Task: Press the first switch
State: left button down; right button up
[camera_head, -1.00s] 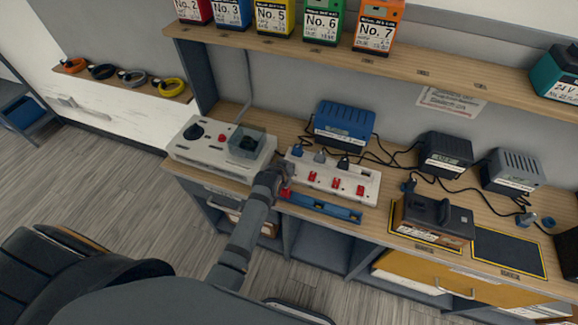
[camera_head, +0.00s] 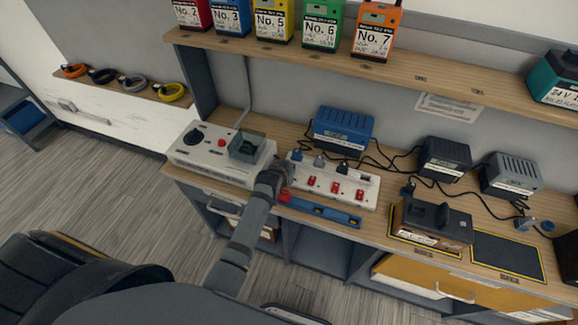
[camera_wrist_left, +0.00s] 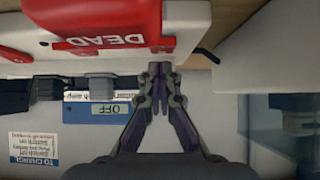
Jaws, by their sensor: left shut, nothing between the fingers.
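A white power strip (camera_head: 376,186) lies on the workbench, with red switches in a row; three show clearly, such as the left one of these (camera_head: 311,181). My left gripper (camera_head: 281,176) is at the strip's left end and covers that part, so any switch there is hidden. In the left wrist view my left gripper (camera_wrist_left: 160,72) is shut and empty, its fingertips close to a pale surface. A large red part marked DEAD (camera_wrist_left: 105,20) and a blue OFF label (camera_wrist_left: 112,109) are beside it. Whether the tips touch anything is unclear. My right gripper is not in view.
A white control box (camera_head: 215,170) with a black knob and a red button stands just left of the strip. Plugs, cables and a blue charger (camera_head: 343,130) are behind. A shelf (camera_head: 420,78) overhangs.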

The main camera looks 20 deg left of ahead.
pick_arm(q)
jog(key=r+p, duration=0.4)
jog(key=r, duration=0.1)
jog(key=shift+w, duration=0.25)
jog(key=shift+s+r+b, duration=0.35)
jog(key=shift+s+b, duration=0.05)
jog(key=shift+s, duration=0.45)
jog(key=w+r+v, duration=0.1)
jog(key=v, duration=0.6)
jog(key=shift+r+b, duration=0.3)
jog(key=shift+b, duration=0.05)
